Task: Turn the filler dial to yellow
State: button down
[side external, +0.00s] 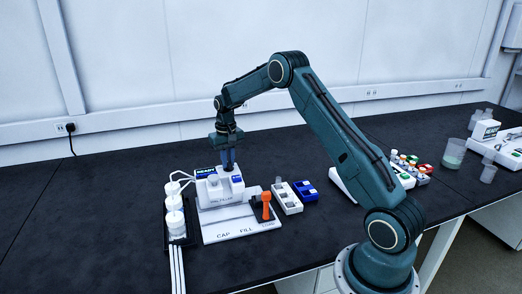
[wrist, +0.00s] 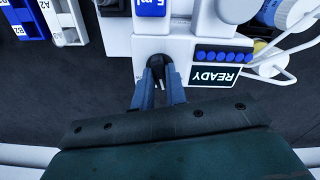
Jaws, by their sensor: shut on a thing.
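The white filler (side external: 216,189) stands on the black bench, and its READY screen (wrist: 215,76) shows in the wrist view. A row of blue dots (wrist: 222,55) sits beside the screen. The dark filler dial (wrist: 158,60) is on the filler's white housing, with a pale mark showing between my fingers. My gripper (wrist: 158,78) is shut on the dial, its two blue-grey fingers on either side. In the side view my gripper (side external: 229,168) points down onto the back of the filler, and the dial is hidden there. I see no yellow mark at the dial.
White bottles (side external: 174,216) with tubes stand left of the filler. A white CAP/FILL board (side external: 225,234) with an orange-handled tool (side external: 266,206) lies in front. A white rack (side external: 285,196) and blue rack (side external: 304,190) stand right. The bench at far left is clear.

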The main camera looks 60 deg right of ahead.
jog(key=m, duration=0.6)
jog(key=shift+m, duration=0.3)
jog(key=m, duration=0.6)
jog(key=shift+r+m, duration=0.1)
jog(key=shift+m, duration=0.2)
jog(key=c, duration=1.4)
grip_release()
jog(key=shift+c, duration=0.2)
jog(key=shift+r, duration=0.1)
notch_tip(320, 180, up, 14)
jog(key=shift+f, duration=0.25)
